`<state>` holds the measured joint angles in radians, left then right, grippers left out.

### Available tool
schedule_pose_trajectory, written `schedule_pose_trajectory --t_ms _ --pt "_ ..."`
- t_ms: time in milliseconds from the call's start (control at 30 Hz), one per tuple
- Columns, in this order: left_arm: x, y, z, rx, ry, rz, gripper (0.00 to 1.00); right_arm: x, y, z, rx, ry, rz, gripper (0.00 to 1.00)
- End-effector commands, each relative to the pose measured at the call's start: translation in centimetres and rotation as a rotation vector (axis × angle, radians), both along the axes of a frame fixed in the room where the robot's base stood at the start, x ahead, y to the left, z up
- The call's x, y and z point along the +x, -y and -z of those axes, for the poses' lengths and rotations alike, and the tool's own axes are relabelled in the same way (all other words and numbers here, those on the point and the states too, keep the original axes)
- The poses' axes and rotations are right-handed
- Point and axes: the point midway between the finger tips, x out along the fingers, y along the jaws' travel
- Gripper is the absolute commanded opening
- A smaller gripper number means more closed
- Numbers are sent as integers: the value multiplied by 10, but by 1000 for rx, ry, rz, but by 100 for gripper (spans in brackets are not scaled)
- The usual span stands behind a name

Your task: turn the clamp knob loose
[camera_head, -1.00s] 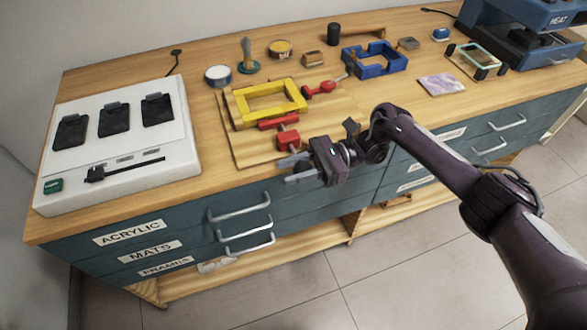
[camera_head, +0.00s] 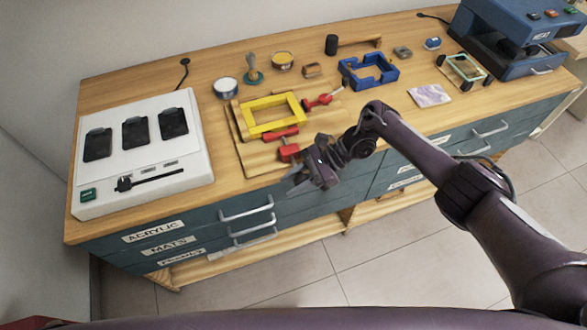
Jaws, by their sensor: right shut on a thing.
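A red clamp has a bar (camera_head: 281,133) beside the yellow frame (camera_head: 273,115) and a red block (camera_head: 289,153) nearer the bench's front edge. The yellow frame lies on a wooden board (camera_head: 257,158). My right gripper (camera_head: 298,183) is at the front edge, just in front of the red block. It is shut on the clamp knob, which is mostly hidden by the fingers and wrist. A second red clamp (camera_head: 318,101) sits at the frame's right side. My left gripper is not in view.
A white panel (camera_head: 140,188) with black pads stands at the left. A blue frame (camera_head: 369,71), tins and small blocks lie behind. A blue heat press (camera_head: 515,40) stands at the far right. Drawer handles (camera_head: 247,208) stick out below the front edge.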

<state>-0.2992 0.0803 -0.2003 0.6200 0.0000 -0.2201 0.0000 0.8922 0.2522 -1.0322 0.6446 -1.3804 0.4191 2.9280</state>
Motion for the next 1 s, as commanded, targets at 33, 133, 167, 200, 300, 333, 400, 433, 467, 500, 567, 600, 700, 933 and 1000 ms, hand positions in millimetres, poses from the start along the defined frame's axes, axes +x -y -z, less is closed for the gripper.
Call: schedule_pose_trajectory --t_ms 33,133,167,200,300,333,400,433,467,500,567,600,700,933,1000 --pt "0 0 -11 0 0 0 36 -8 1 0 -30 -14 -10 8" --pt "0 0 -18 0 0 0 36 -8 1 2 -63 0 -11 8" --pt "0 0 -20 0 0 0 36 -8 1 3 -73 2 -11 8" --pt "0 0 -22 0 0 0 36 -8 2 4 -82 6 -12 8" --pt "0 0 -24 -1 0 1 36 -8 2 6 -99 12 -12 8" --pt "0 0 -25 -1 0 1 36 -8 2 7 -102 12 -12 8" --pt "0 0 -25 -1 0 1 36 -8 2 8 -107 14 -11 8" --pt "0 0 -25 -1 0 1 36 -8 2 8 -108 15 -11 8" --pt "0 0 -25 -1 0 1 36 -8 2 8 -109 15 -11 8" --pt "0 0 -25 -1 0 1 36 -7 3 9 -110 15 -11 8" --pt "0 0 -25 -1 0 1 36 -7 3 9 -110 15 -10 8" --pt "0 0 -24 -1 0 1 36 -7 3 9 -110 15 -10 8" --pt "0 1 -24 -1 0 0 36 -8 3 9 -110 15 -10 8" --pt "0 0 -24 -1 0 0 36 -6 2 8 -107 16 -8 44" --pt "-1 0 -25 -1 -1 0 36 -6 2 7 -105 18 -8 44"
